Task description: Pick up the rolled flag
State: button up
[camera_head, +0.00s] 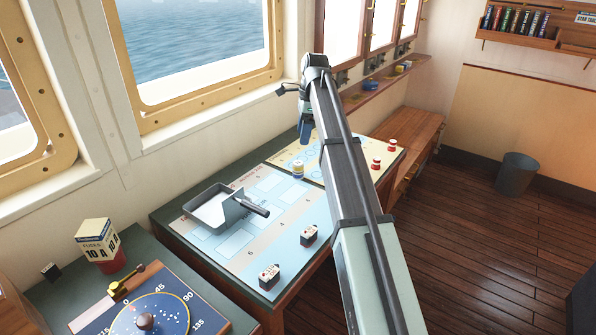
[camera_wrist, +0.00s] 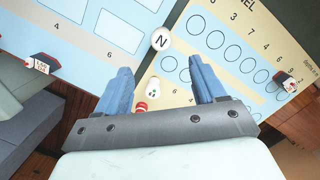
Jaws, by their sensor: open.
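My gripper (camera_head: 305,128) hangs over the far part of the chart board; the arm hides some of that area. In the wrist view, its blue fingers (camera_wrist: 160,66) are spread with nothing held between them. A short pale roll (camera_head: 298,169) stands on the board below and left of the fingers in the head view; it may be a rolled flag. In the wrist view, a round white top marked N (camera_wrist: 160,40) lies just beyond the fingertips, apart from them. Red-and-white short rolls (camera_head: 376,163) stand right of my arm. I cannot tell which one the task means.
A grey metal tray (camera_head: 205,209) with a dark handle rests on the board (camera_head: 240,250). Small black-and-white blocks (camera_head: 309,236) stand near its front edge. A carton (camera_head: 98,242) and a blue dial (camera_head: 150,318) are at the lower left. Windows rise behind.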

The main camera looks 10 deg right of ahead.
aim_at(298, 163)
jog(key=f, duration=0.4)
jog(key=a+f, duration=0.1)
jog(key=f, duration=0.4)
jog(key=a+f, duration=0.1)
jog(key=f, duration=0.4)
jog(key=shift+w, duration=0.15)
jog(key=shift+c, duration=0.3)
jog(key=c, duration=1.1)
